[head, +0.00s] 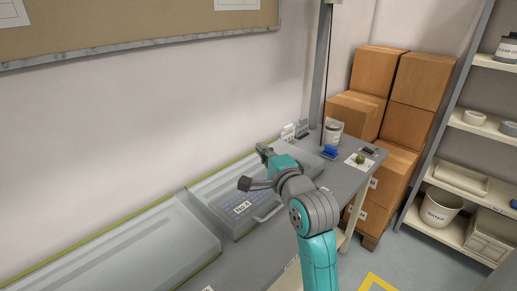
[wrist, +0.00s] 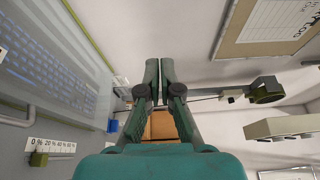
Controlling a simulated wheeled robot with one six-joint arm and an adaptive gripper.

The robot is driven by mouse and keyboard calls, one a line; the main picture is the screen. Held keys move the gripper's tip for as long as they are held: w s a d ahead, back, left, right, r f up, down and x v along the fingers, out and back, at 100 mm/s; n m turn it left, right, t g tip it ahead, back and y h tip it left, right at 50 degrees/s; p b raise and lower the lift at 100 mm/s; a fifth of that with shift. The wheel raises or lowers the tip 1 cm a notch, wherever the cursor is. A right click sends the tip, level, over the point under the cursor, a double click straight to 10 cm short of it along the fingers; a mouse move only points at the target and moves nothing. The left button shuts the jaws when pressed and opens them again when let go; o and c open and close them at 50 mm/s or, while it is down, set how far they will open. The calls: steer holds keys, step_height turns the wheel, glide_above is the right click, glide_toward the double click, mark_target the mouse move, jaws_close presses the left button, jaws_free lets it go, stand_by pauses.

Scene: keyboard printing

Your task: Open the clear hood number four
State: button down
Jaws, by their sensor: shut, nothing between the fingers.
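A clear hood (head: 205,190) with a green edge lies down over a blue-grey keyboard (head: 225,203) on the bench in the head view. A white label (head: 242,207), too small to read surely, is at its front, beside a pale handle (head: 268,212). In the wrist view, the keyboard (wrist: 50,72) shows through the clear cover at left, and a handle bar (wrist: 14,121) is at its edge. My gripper (head: 262,149) is above the hood's right part, apart from the handle. Its fingers meet, empty, in the wrist view (wrist: 159,64).
Another clear hood (head: 120,250) lies to the left. The bench's right end holds a blue item (head: 330,151), a jar (head: 333,130) and a white card (head: 358,161). Cardboard boxes (head: 412,80) and a shelf (head: 450,226) stand beyond. A percentage-marked strip (wrist: 52,146) is near the handle.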

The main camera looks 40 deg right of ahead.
steer(key=s+d+f+m+g+y, duration=0.1)
steer(key=s+d+f+m+y, duration=0.1)
steer(key=f, duration=0.4)
steer(key=s+d+f+m+g+y, duration=0.2)
steer(key=s+d+f+m, duration=0.1)
steer(key=s+f+m, duration=0.2)
steer(key=s+d+f+m+g+y, duration=0.1)
steer(key=s+d+f+m+g, duration=0.1)
steer(key=f, duration=0.7)
steer(key=shift+s+d+f+m+y, duration=0.15)
steer(key=shift+s+d+m+y, duration=0.25)
steer(key=shift+s+d+m, duration=0.55)
steer(key=x, duration=0.8)
steer(key=shift+w+f, duration=0.25)
steer(key=shift+w, duration=0.1)
steer(key=shift+r, duration=0.1)
